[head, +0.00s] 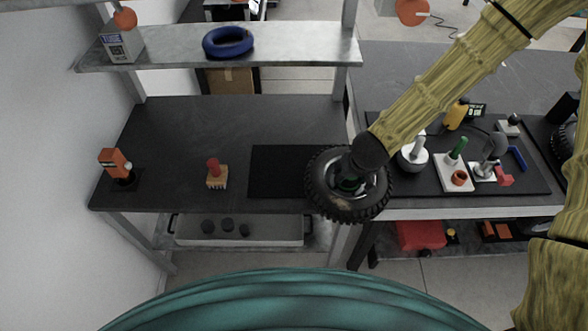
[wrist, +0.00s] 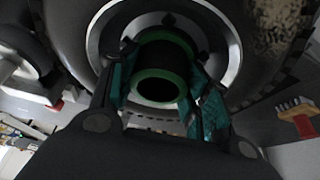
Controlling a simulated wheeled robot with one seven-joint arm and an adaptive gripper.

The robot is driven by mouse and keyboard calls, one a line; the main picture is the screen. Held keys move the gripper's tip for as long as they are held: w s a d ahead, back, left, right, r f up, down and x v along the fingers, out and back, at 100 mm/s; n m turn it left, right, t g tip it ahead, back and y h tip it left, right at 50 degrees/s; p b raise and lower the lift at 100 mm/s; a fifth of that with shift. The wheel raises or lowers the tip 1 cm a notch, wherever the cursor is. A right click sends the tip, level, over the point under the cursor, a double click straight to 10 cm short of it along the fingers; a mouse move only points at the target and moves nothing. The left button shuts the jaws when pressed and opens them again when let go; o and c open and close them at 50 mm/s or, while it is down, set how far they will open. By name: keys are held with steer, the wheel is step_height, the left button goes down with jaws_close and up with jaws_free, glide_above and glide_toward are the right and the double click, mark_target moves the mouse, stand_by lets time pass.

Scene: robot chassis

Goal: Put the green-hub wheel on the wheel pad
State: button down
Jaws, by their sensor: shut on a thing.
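The green-hub wheel (head: 327,188) is a black knobby tyre with a grey rim, held at the right end of the left bench. In the wrist view its green-ringed hub (wrist: 162,53) sits between the teal fingers of my gripper (wrist: 165,95), which is shut on it. In the head view my gripper (head: 349,178) is largely hidden by my arm and the wheel. The wheel pad appears to be the flat black mat (head: 275,172); the wheel covers its right part. I cannot tell whether the wheel touches it.
A shelf (head: 290,48) holding a blue ring (head: 228,42) spans the back. The right bench has a tray (head: 400,180) of several parts. The bench left of the mat is mostly clear.

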mark_target(326, 178)
steer(key=a+n+b, duration=0.1)
steer(key=a+b, duration=0.1)
steer(key=s+a+n+b, duration=0.1)
steer(key=a+b, duration=0.1)
steer(key=a+n+y+b, duration=0.1)
steer(key=a+b, duration=0.1)
steer(key=a, duration=0.1)
steer(key=shift+s, duration=0.25)
steer(key=shift+s+a+r+n+g+y+b, duration=0.6)
steer(key=shift+s+a+r+n+y+b, duration=0.5)
steer(key=shift+s+a+n+b, duration=2.3)
steer(key=shift+m, duration=0.7)
steer(key=shift+w+a+f, duration=0.35)
steer(key=shift+w+f, duration=0.45)
steer(key=shift+w, duration=2.2)
steer(key=shift+w+a+f, duration=0.4)
steer(key=shift+w+f, duration=0.4)
steer(key=shift+w, duration=2.15)
steer(key=shift+w+a+f, duration=0.35)
steer(key=shift+w+f, duration=0.45)
steer(key=shift+w, duration=2.2)
steer(key=c, duration=0.7)
jaws_free()
steer(key=shift+s, duration=0.1)
steer(key=shift+f, duration=0.1)
